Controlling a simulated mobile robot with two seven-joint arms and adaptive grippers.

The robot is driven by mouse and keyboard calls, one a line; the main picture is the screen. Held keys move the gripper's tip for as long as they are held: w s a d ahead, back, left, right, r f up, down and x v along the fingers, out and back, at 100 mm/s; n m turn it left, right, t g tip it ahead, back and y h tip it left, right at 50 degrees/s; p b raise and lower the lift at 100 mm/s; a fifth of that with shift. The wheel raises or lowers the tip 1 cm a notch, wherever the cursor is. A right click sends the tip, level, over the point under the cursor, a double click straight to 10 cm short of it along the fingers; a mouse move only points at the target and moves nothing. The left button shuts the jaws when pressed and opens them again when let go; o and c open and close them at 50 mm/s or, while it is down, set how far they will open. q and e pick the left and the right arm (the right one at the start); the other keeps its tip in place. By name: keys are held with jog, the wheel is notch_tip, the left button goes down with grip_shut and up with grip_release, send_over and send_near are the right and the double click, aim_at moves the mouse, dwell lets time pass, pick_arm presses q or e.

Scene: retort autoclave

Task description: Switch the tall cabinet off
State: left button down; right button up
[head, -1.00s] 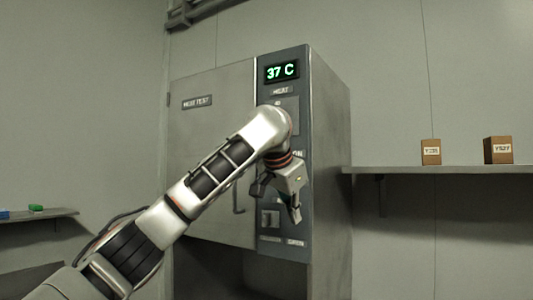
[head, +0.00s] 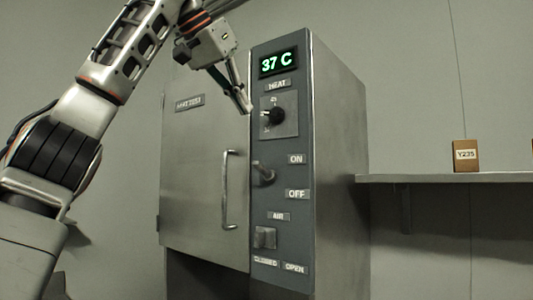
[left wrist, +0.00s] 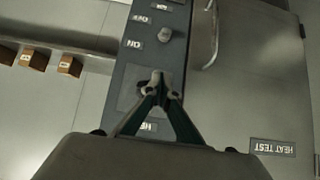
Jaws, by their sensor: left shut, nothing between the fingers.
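The tall cabinet (head: 340,150) stands in the middle of the head view, its door shut. Its display (head: 278,62) is lit and reads 37 C. On the dark panel are a HEAT knob (head: 274,116), a lever (head: 263,174) beside the ON and OFF labels, and an AIR switch (head: 264,238). The lever also shows in the left wrist view (left wrist: 165,34); I cannot tell its setting. My left gripper (head: 246,108) is shut and empty, in front of the door's upper right edge. In the left wrist view its fingertips (left wrist: 158,78) overlap the HEAT knob area. My right gripper is out of view.
The door has a vertical bar handle (head: 229,190) left of the panel. A wall shelf (head: 440,178) stands right of the cabinet with a small box (head: 466,156) marked Y235 on it. The space before the lower panel is clear.

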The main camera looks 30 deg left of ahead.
pick_arm(q)
send_over(257, 161)
jog(key=w, duration=0.2)
jog(key=f, duration=0.6)
jog(key=shift+a+f, duration=0.15)
jog(key=shift+a, duration=0.05)
notch_tip(257, 161, down, 2)
jog(key=shift+s+f, duration=0.15)
jog(key=shift+f, duration=0.05)
jog(key=shift+s+a+f, duration=0.1)
jog(key=shift+s+f, duration=0.15)
jog(key=shift+s+f+p, duration=0.2)
jog(key=shift+f+p, duration=0.1)
jog(key=shift+f, duration=0.25)
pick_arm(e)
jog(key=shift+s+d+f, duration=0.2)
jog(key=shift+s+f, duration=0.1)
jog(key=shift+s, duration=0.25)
pick_arm(q)
jog(key=shift+s+f, duration=0.1)
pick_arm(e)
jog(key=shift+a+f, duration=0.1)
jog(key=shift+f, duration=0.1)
